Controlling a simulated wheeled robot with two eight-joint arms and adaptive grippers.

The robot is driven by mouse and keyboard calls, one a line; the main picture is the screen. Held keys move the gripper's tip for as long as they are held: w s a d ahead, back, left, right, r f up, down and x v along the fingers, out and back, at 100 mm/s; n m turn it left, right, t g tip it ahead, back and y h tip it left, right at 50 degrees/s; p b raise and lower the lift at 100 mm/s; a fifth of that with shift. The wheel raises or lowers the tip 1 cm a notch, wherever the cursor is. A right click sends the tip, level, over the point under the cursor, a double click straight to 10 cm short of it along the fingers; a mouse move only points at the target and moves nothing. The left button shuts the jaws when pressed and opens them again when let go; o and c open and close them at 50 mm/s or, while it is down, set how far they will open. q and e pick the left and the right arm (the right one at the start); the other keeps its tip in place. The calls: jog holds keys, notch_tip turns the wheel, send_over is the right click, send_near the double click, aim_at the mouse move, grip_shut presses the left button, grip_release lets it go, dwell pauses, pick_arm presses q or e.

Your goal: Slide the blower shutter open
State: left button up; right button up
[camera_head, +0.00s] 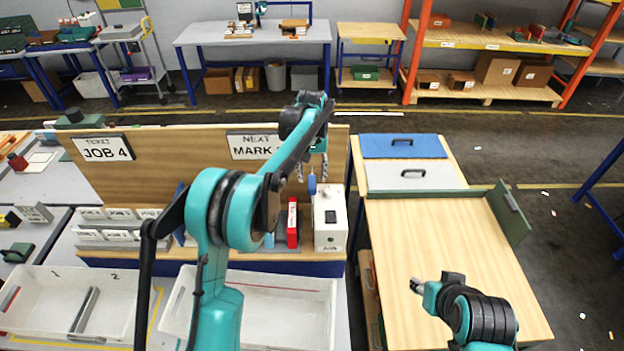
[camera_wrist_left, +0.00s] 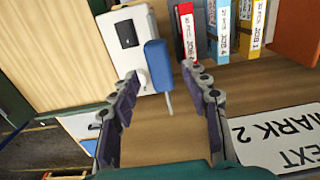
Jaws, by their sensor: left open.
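The white blower box (camera_head: 330,220) stands at the right end of the wooden-backed shelf. In the left wrist view the blower (camera_wrist_left: 125,38) shows a dark square opening and a label. A blue tab (camera_wrist_left: 157,65) with a thin grey rod below it is beside the box; it also shows in the head view (camera_head: 311,184). I cannot tell for sure whether this tab is the shutter. My left gripper (camera_head: 312,168) is open and empty. In the wrist view its fingers (camera_wrist_left: 163,88) are spread to either side of the blue tab, with no contact visible. My right gripper (camera_head: 416,286) is over the wooden table, its jaws unclear.
A red binder (camera_head: 292,224) stands just left of the blower, with blue and yellow binders (camera_wrist_left: 258,20) beyond. The NEXT MARK sign (camera_head: 252,147) is on the back panel. White bins (camera_head: 262,300) lie in front. The wooden table (camera_head: 440,240) at right is mostly clear.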

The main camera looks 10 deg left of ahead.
pick_arm(q)
notch_tip(320, 180, up, 10)
jog(key=shift+f, duration=0.25)
dwell(0.3)
jog(key=s+a+f+m+t+b, duration=0.1)
jog(key=s+f+t+b, duration=0.1)
jog(key=s+f+b, duration=0.55)
jog(key=s+a+f+t+b, duration=0.2)
jog(key=s+f+b, duration=0.2)
jog(key=s+b, duration=0.5)
jog(key=s+a+f+m+t+b, duration=0.1)
jog(key=s+f+t+b, duration=0.2)
jog(key=s+f+b, duration=0.8)
jog(key=s+f, duration=0.5)
jog(key=f, duration=0.5)
jog(key=shift+s, duration=0.25)
